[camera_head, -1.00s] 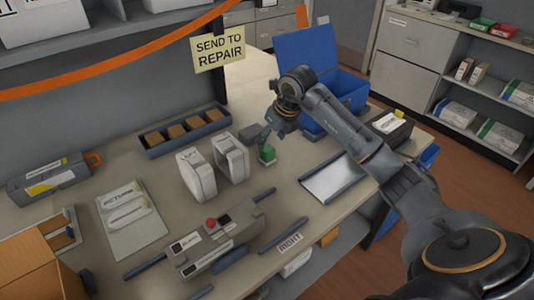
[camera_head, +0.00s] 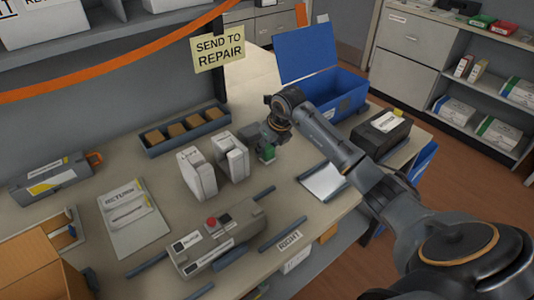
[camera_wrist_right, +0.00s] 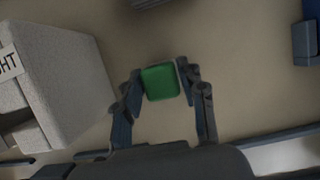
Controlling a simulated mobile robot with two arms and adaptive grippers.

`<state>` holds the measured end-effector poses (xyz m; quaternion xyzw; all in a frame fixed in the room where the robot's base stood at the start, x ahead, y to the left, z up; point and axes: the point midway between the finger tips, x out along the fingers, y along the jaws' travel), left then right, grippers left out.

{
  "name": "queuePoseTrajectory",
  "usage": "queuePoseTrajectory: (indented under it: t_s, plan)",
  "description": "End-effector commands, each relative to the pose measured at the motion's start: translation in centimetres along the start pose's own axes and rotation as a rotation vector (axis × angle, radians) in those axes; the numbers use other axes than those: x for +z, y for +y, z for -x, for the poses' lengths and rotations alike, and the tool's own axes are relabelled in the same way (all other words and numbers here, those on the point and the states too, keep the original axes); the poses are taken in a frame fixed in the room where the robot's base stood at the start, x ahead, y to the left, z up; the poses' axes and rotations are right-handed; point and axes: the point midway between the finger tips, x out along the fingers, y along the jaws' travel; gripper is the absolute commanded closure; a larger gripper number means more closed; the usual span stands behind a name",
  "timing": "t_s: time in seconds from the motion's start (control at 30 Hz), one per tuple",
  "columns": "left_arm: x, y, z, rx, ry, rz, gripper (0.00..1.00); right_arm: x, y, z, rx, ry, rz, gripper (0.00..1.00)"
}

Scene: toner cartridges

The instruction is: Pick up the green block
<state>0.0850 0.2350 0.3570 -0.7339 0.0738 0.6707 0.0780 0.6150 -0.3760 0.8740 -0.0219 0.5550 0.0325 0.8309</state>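The green block (camera_head: 268,154) stands on the table, just right of the two white upright units in the head view. My right gripper (camera_head: 265,145) is down over it from above. In the right wrist view the green block (camera_wrist_right: 161,82) sits between the two fingertips of my right gripper (camera_wrist_right: 160,80). Both fingertips lie against its sides with no clear gap, so the gripper looks shut on it. I cannot see any lift off the table. My left gripper is not in view.
White upright units (camera_head: 196,174) stand close left of the gripper, and one shows in the wrist view (camera_wrist_right: 60,80). A tray of brown blocks (camera_head: 186,130) is behind. A grey device with a red button (camera_head: 215,238) is in front. A blue bin (camera_head: 335,95) stands at the right.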

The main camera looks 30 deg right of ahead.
Motion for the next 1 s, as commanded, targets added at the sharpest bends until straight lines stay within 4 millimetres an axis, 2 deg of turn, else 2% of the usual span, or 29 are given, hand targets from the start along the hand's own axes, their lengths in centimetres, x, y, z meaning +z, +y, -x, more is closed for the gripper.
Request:
queuePoseTrajectory:
  t_s: [0.03, 0.13, 0.47, 0.63, 0.73, 1.0]
  plan:
    - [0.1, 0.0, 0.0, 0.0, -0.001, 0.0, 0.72, 0.0, 0.0, 0.0, 0.0, 0.0, 0.0, 0.76]
    - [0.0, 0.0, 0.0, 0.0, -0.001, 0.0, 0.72, 0.0, 0.0, 0.0, 0.0, 0.0, 0.0, 0.97]
    - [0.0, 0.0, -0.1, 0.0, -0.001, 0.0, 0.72, 0.1, 0.0, 0.2, -0.001, -0.001, 0.0, 0.98]
    - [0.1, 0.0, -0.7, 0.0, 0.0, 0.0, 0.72, 0.7, -0.1, 1.5, -0.002, -0.004, 0.001, 0.98]
    - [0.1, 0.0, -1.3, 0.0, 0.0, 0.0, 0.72, 1.4, -0.1, 3.1, -0.004, -0.007, 0.002, 0.98]
    - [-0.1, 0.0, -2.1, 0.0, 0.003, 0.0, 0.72, -0.9, 2.7, 10.6, -0.005, -0.004, 0.005, 0.98]
